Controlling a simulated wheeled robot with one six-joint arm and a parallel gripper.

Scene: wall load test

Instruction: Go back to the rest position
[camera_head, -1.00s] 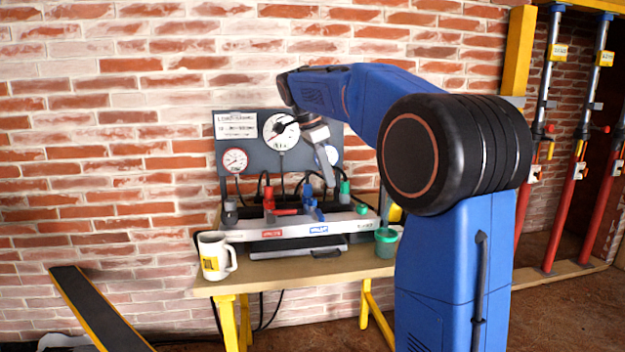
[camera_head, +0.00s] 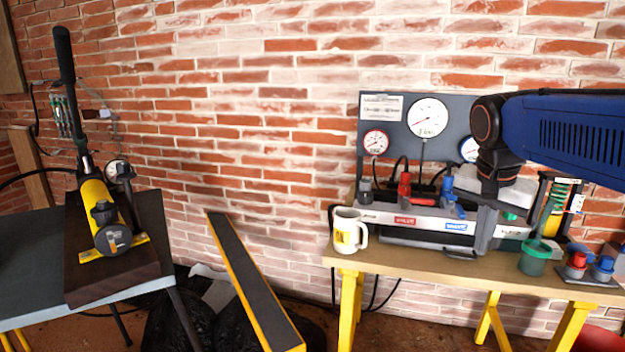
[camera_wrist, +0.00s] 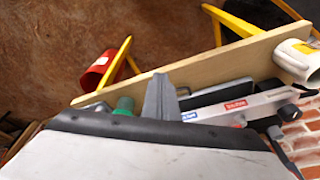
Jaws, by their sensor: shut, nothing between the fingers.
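My blue arm enters from the right in the head view, with my gripper (camera_head: 484,245) pointing down in front of the right part of the valve panel. The gripper is shut and empty. Its grey fingers also show in the wrist view (camera_wrist: 160,92). The grey gauge panel (camera_head: 398,112) with round white dials stands behind, against the brick wall. The white valve block (camera_head: 428,222) sits on the table below it, with red and blue levers. My gripper hides part of the block and of the right dial.
A white mug (camera_head: 347,232) stands at the left end of the wooden table (camera_head: 400,262), a green cup (camera_head: 535,262) towards its right. A yellow-edged plank (camera_head: 250,285) leans on the wall. A dark table with a yellow hand pump (camera_head: 98,205) is at left.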

